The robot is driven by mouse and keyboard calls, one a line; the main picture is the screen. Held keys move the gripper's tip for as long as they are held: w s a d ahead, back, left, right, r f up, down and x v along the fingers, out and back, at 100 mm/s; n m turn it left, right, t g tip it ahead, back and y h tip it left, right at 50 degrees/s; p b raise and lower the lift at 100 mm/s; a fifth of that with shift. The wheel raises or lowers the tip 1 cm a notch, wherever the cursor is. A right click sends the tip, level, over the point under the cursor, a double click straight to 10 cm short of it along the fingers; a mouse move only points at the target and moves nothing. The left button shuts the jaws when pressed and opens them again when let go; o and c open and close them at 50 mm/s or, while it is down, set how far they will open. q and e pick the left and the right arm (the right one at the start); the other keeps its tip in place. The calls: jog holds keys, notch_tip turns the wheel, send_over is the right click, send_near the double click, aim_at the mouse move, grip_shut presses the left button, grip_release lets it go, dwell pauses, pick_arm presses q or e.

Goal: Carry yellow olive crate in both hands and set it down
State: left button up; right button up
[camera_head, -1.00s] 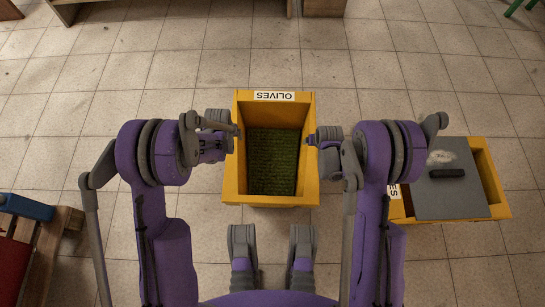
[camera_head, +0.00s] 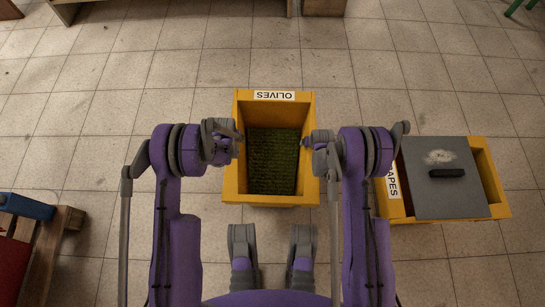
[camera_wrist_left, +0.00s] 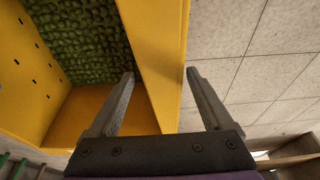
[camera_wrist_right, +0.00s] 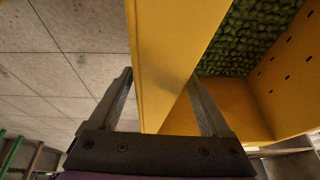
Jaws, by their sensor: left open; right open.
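The yellow olive crate (camera_head: 229,182) stands on the tiled floor in front of me, with green olives (camera_head: 272,160) inside and an OLIVES label on its far rim. My left gripper (camera_head: 238,138) is open at the crate's left wall. In the left wrist view its fingers (camera_wrist_left: 160,75) stand on either side of the wall (camera_wrist_left: 160,50). My right gripper (camera_head: 308,140) is open at the right wall. In the right wrist view its fingers (camera_wrist_right: 160,78) straddle that wall (camera_wrist_right: 165,50). I cannot tell whether the fingers touch the walls.
A second yellow crate (camera_head: 490,178) with a partly hidden label stands to the right, a grey board with a black handle (camera_head: 440,190) on top. A wooden piece with a blue part (camera_head: 27,207) is at the left edge. The floor beyond the olive crate is clear.

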pick_arm(q)
jog(key=shift+w+f, duration=0.1)
jog(key=shift+f, duration=0.3)
pick_arm(e)
jog(key=shift+w+f, duration=0.15)
jog(key=shift+f, duration=0.25)
pick_arm(q)
grip_shut()
pick_arm(e)
grip_shut()
dwell(0.6)
